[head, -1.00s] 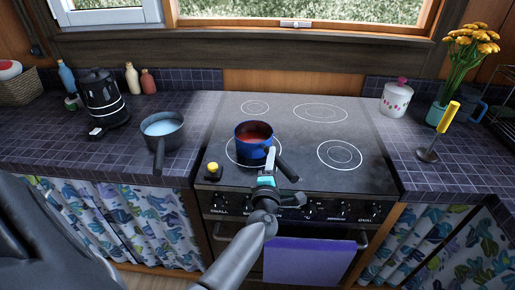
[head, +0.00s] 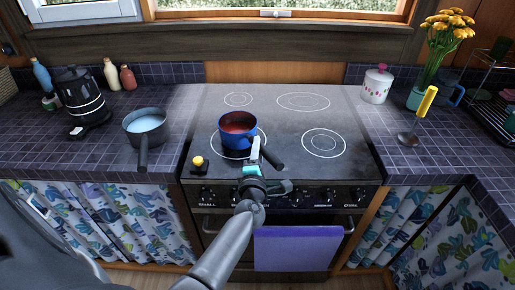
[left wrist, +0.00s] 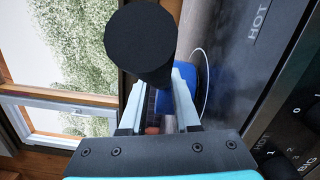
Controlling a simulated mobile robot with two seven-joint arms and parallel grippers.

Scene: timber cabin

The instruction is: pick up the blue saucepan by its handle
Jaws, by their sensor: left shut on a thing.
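The blue saucepan (head: 238,136) with red contents sits over the front-left ring of the stove (head: 290,155). Its black handle (head: 271,157) points toward the front right. My left gripper (head: 255,150) comes from the front and is shut on the handle, close to the pan. In the left wrist view, the round black handle end (left wrist: 140,38) rises between the two pale fingers, with the pan's blue side (left wrist: 184,85) behind them. Whether the pan's base touches the stove I cannot tell. My right gripper is out of view.
A grey pan (head: 146,124) with pale contents stands on the left counter, near a black kettle (head: 82,100). A yellow-knobbed item (head: 199,163) is at the stove's front left. The other rings are clear.

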